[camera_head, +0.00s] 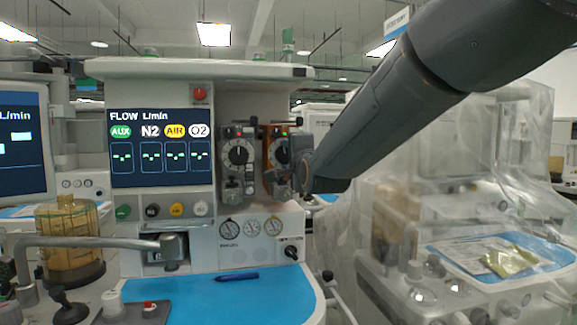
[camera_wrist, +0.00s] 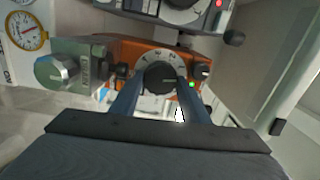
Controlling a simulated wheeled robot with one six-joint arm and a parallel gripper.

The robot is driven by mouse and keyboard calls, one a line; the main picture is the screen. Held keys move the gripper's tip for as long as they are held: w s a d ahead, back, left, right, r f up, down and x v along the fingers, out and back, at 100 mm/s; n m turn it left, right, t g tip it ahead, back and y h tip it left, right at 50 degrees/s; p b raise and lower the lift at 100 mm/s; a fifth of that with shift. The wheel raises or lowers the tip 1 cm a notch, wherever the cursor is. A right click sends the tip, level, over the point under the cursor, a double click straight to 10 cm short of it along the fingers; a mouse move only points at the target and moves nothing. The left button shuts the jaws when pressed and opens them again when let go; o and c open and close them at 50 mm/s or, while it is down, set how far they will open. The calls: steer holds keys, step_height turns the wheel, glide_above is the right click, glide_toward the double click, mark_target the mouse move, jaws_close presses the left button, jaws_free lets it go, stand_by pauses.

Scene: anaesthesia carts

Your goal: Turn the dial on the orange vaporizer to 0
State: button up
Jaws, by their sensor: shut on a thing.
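The orange vaporizer (camera_head: 270,146) is mounted on the cart's front, to the right of a grey vaporizer (camera_head: 239,165). Its dial (camera_head: 281,154) is black with a white scale ring, and my arm partly covers the unit's right side. In the wrist view the orange vaporizer (camera_wrist: 130,50) is seen close up, with its black dial (camera_wrist: 160,77) in the middle. My gripper (camera_wrist: 158,90) has its two blue-grey fingers at either side of the dial and is shut on it.
A blue work surface (camera_head: 215,297) with a dark blue pen (camera_head: 237,277) lies below. Gauges (camera_head: 252,227) sit under the vaporizers. The flow screen (camera_head: 160,147) is to the left. A plastic-covered cart (camera_head: 455,190) stands to the right.

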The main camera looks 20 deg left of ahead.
steer(key=shift+m+b, duration=0.4)
steer(key=shift+m, duration=0.1)
steer(key=o, duration=1.1)
steer(key=shift+c, duration=0.2)
steer(key=v, duration=0.7)
steer(key=shift+s+d+b, duration=0.25)
steer(key=shift+s+b, duration=0.1)
steer(key=shift+f, duration=0.1)
